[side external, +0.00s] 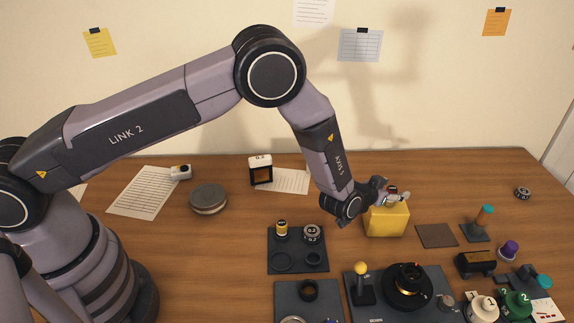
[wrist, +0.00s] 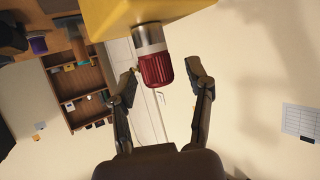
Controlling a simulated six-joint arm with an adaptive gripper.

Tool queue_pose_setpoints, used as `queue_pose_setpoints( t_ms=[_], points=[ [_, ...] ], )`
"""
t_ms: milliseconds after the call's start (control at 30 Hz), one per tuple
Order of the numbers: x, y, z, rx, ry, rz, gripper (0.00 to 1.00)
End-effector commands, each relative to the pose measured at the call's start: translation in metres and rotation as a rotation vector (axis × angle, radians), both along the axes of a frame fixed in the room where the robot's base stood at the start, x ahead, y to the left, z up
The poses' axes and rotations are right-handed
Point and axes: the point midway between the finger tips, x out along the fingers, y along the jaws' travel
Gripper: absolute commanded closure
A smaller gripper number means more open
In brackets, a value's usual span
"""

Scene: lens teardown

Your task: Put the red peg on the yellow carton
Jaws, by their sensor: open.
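The yellow carton (side external: 387,223) stands on the table right of centre in the side external view. It also fills the top edge of the wrist view (wrist: 110,18). The red peg (wrist: 157,71) has a ribbed red end with a white and silver part behind it. Its silver end appears to meet the carton's surface, with the red end pointing away. My gripper (wrist: 160,75) is open, one finger on each side of the red end, with visible gaps. In the side external view my gripper (side external: 391,193) is just above the carton and hides most of the peg.
A dark tray (side external: 296,262) with small parts lies left of the carton. A dark board (side external: 345,300) with a yellow-topped lever stands in front. A flat brown square (side external: 437,236) lies right of the carton. Several pegs and blocks crowd the right front.

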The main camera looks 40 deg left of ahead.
Motion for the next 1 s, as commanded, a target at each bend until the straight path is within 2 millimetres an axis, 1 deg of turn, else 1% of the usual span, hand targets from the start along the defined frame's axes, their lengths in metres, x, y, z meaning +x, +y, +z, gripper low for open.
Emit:
queue_pose_setpoints(
  t_ms=[100,167,267,500,600,700,833,867,933,967,1000],
  points=[
    [-0.001,0.000,0.004,0.000,-0.001,0.000,0.48],
    [-0.007,0.001,0.006,0.001,0.000,-0.001,0.48],
    [-0.022,0.003,0.012,0.002,0.001,-0.002,0.48],
    [-0.071,0.010,0.033,0.001,0.000,-0.003,0.48],
    [-0.088,0.013,0.040,0.001,0.000,-0.001,0.48],
    [-0.100,0.015,0.045,0.001,0.000,-0.001,0.48],
    [-0.107,0.018,0.052,-0.005,0.005,0.001,0.48],
    [-0.106,0.020,0.057,-0.010,0.010,0.003,0.48],
    [-0.103,0.025,0.075,-0.031,0.035,0.005,0.48],
    [-0.101,0.029,0.085,-0.042,0.051,0.006,0.48],
    [-0.099,0.036,0.102,-0.059,0.078,0.006,0.48]
  ],
)
